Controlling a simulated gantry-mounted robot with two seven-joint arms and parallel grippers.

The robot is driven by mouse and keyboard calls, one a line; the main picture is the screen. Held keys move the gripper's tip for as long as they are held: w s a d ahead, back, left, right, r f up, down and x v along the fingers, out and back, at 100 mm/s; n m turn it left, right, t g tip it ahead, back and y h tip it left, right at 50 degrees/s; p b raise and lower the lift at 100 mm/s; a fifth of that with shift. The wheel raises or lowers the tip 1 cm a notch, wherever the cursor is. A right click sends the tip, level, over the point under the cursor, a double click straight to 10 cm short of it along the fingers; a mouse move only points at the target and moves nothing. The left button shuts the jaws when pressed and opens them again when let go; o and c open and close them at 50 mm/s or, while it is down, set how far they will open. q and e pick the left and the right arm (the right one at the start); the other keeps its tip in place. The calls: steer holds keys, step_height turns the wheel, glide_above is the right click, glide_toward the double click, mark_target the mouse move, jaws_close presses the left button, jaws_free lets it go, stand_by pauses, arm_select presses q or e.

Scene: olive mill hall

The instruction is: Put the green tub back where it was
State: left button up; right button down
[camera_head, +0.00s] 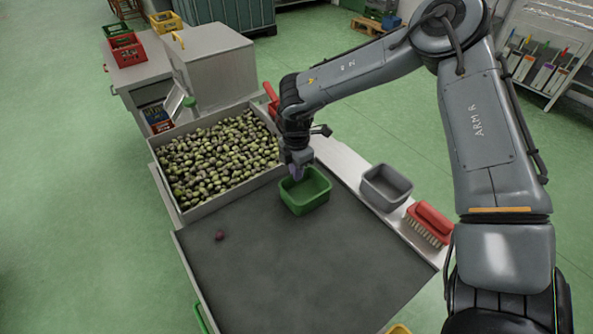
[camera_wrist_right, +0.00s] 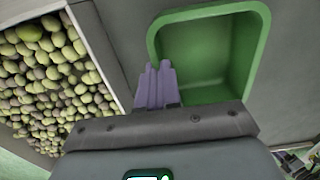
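The green tub (camera_head: 305,191) is upright and looks empty, over the dark belt (camera_head: 290,265) near its far right corner. I cannot tell whether it touches the belt. My right gripper (camera_head: 297,173) reaches down at the tub's far left rim. In the right wrist view its purple fingers (camera_wrist_right: 156,86) are close together at the wall of the green tub (camera_wrist_right: 215,50), and look shut on that rim. The fingers hide part of the wall. My left gripper is not in view.
A tray of olives (camera_head: 220,155) adjoins the belt. A grey tub (camera_head: 386,188) and a red brush (camera_head: 430,224) stand on the metal ledge to the right. A small dark red olive (camera_head: 220,235) lies on the belt, which is otherwise largely clear.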

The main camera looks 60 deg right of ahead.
steer(key=c, duration=1.3)
jaws_free()
steer(key=shift+f, duration=0.1)
steer(key=shift+c, duration=0.2)
steer(key=shift+r+p, duration=0.2)
steer(key=shift+p, duration=0.1)
step_height(320, 180, up, 12)
steer(key=p, duration=0.2)
steer(key=shift+p, duration=0.4)
